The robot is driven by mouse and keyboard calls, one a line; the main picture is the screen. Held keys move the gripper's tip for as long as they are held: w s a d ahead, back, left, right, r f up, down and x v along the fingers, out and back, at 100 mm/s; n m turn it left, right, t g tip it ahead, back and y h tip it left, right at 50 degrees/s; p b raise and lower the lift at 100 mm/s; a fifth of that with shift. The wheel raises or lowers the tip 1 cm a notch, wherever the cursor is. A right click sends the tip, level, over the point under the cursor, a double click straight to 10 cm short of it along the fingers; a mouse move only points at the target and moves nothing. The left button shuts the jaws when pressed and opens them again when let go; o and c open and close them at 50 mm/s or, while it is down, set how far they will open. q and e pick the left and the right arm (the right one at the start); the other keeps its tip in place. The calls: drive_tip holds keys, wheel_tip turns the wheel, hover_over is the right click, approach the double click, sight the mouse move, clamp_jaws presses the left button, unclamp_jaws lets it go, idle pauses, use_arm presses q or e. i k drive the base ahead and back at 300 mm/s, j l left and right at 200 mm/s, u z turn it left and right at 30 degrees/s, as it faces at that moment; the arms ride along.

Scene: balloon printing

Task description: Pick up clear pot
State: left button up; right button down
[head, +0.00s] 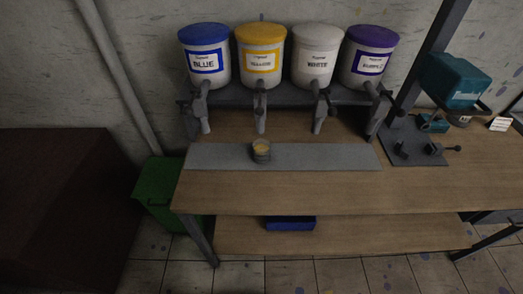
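A small pot (261,151) stands upright on the grey mat (320,157) on the wooden bench. It is below the tap of the yellow-lidded bucket, a little in front of it. Its inside looks yellowish; whether its wall is clear is too small to tell. Neither of my grippers shows in the head view.
Four-tap rack holds blue (204,56), yellow (260,56), white (317,56) and purple (368,57) lidded buckets behind the mat. A teal machine (456,82) stands at right. A green bin (160,190) is left of the bench (300,196). A blue box (290,223) lies on the lower shelf.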

sight(260, 148)
drive_tip(key=u, duration=1.7)
drive_tip(key=k+l+u, duration=0.1)
drive_tip(key=k, duration=0.25)
drive_tip(key=k+l+u, duration=0.1)
drive_tip(key=k+l, duration=0.15)
drive_tip(key=k, duration=0.1)
